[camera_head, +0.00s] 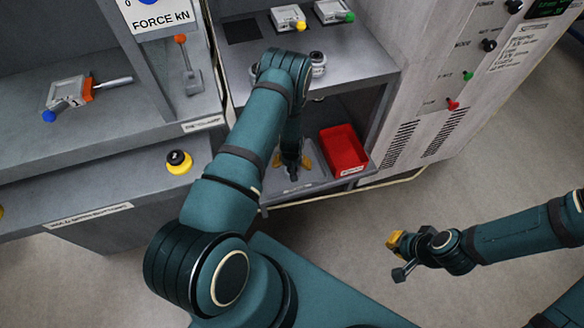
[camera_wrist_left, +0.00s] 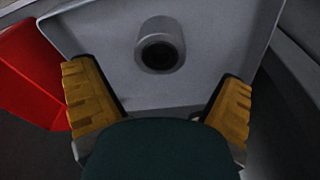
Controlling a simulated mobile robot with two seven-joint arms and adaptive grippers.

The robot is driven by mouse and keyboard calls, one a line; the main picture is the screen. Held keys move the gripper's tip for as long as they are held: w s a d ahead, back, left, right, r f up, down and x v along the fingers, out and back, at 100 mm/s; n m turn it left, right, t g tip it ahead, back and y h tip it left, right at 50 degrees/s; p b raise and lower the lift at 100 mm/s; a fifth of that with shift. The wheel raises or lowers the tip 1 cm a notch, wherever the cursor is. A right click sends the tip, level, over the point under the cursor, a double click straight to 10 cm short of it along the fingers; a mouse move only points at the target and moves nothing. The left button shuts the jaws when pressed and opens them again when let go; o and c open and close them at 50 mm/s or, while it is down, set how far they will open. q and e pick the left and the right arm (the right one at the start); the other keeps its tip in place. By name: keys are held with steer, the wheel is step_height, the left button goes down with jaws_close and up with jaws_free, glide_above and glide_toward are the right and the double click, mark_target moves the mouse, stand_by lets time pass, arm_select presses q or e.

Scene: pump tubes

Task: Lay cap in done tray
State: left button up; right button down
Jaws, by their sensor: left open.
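My left gripper (camera_wrist_left: 160,110) is open, its two yellow fingers wide apart over a light grey tray (camera_wrist_left: 112,82). A short grey cylinder with a dark round hole in its end, which looks like the cap (camera_wrist_left: 172,30), sits on the tray floor beyond the fingertips. Neither finger touches it. In the head view the left gripper (camera_head: 292,162) is down in the lower shelf bay above the grey tray (camera_head: 315,178), and the cap is hidden there. My right gripper (camera_head: 394,242) hangs over the open floor at the right; its finger opening is unclear.
A red bin (camera_head: 343,151) stands right beside the tray; it also shows in the wrist view (camera_wrist_left: 30,75). The shelf's side walls and upper deck (camera_head: 345,60) enclose the bay. Small valve-like parts (camera_head: 288,18) lie on the upper deck. A yellow-based button (camera_head: 178,162) sits on the left bench.

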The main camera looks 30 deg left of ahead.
arm_select(q)
step_height(320, 180, up, 6)
steer(key=p, duration=0.1)
steer(key=s+d+r+m+h, duration=0.2)
steer(key=s+d+r, duration=0.5)
steer(key=d, duration=0.3)
steer(key=s+d+r+m+h, duration=0.1)
steer(key=s+d+r+h, duration=0.1)
steer(key=s+d+r, duration=0.6)
steer(key=s+d, duration=0.1)
steer(key=d, duration=0.2)
steer(key=shift+s+d+r+m+h, duration=0.2)
steer(key=shift+m+h, duration=0.1)
steer(key=shift+m, duration=0.1)
